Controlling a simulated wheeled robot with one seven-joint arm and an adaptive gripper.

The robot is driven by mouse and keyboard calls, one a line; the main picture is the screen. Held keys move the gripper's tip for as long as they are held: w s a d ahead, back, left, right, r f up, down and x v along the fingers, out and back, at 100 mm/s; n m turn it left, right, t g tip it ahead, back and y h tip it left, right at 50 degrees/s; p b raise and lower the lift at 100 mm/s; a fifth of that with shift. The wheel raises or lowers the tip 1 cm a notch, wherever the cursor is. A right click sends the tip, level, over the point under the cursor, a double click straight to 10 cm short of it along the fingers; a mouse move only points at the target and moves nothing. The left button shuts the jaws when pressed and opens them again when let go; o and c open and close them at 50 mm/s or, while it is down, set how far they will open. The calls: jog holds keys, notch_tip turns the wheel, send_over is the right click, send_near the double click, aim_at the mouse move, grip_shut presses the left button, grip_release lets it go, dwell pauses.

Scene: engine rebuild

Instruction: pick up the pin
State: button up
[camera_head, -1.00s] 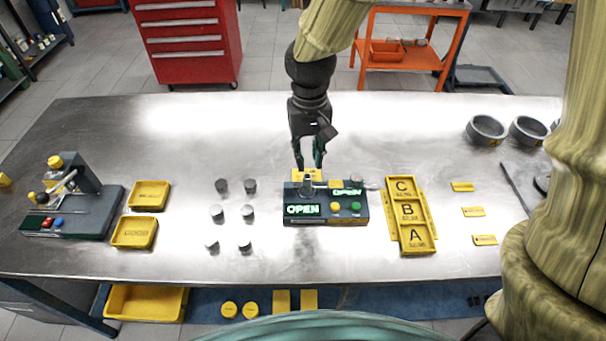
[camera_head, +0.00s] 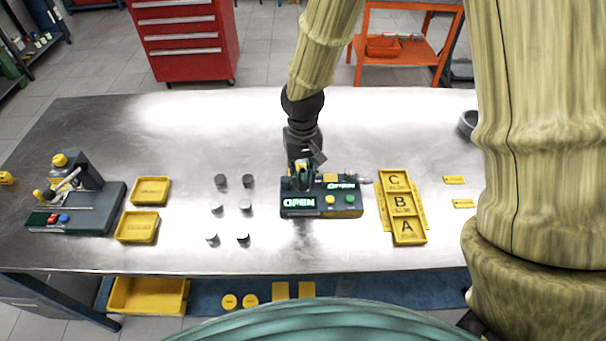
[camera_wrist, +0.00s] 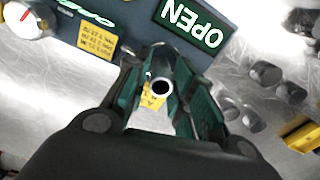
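The pin (camera_wrist: 161,87) shows in the wrist view as a small hollow metal ring seen end-on, between the two green fingers of my gripper (camera_wrist: 160,80). The fingers are close on both sides of it; I cannot tell whether they touch it. In the head view my gripper (camera_head: 303,176) is down at the left part of the dark gauge box (camera_head: 322,206) with the green OPEN signs. There it hides the pin.
The lettered yellow tray (camera_head: 407,229) stands right of the box. Several dark cylinders (camera_head: 243,238) and two yellow trays (camera_head: 136,226) stand to the left. A dark fixture (camera_head: 83,220) is at the far left. The table front is clear.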

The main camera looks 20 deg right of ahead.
jog(key=shift+s+f, duration=0.1)
jog(key=shift+s, duration=0.1)
jog(key=shift+w+f, duration=0.1)
jog(key=shift+w, duration=0.05)
grip_shut()
